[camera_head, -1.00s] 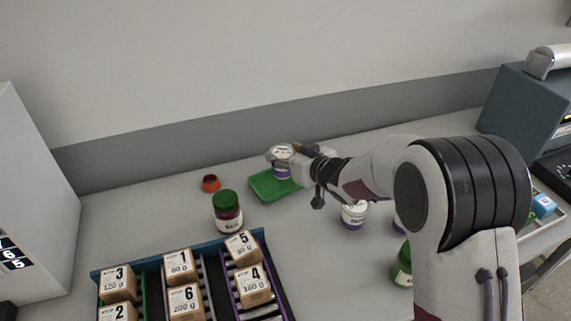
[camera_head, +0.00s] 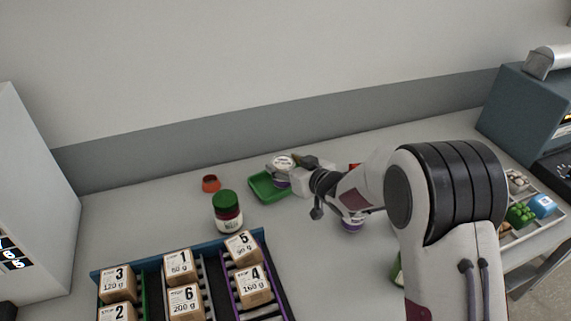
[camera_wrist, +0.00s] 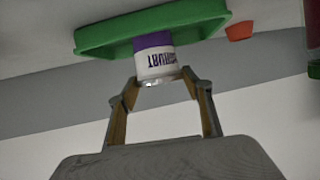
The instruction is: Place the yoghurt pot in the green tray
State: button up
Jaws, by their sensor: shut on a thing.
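The yoghurt pot (camera_wrist: 155,62), white with a purple band, is between the fingers of my gripper (camera_wrist: 158,82). My gripper is shut on it. In the head view the pot (camera_head: 281,164) shows its pale lid beside my gripper (camera_head: 284,176), at the green tray (camera_head: 262,188). In the wrist view the purple end of the pot overlaps the tray (camera_wrist: 110,32). I cannot tell whether the pot touches the tray floor. My gripper and the pot cover the tray's right part in the head view.
A red-orange cup (camera_head: 211,183) and a green-lidded jar (camera_head: 228,212) stand left of the tray. A blue-edged rack (camera_head: 262,232) of numbered boxes is in front. The counter left of the cup is clear.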

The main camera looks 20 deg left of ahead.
jog(key=shift+f, duration=0.1)
jog(key=o, duration=1.2)
jog(key=v, duration=1.2)
jog(key=shift+d, duration=0.1)
dwell(0.3)
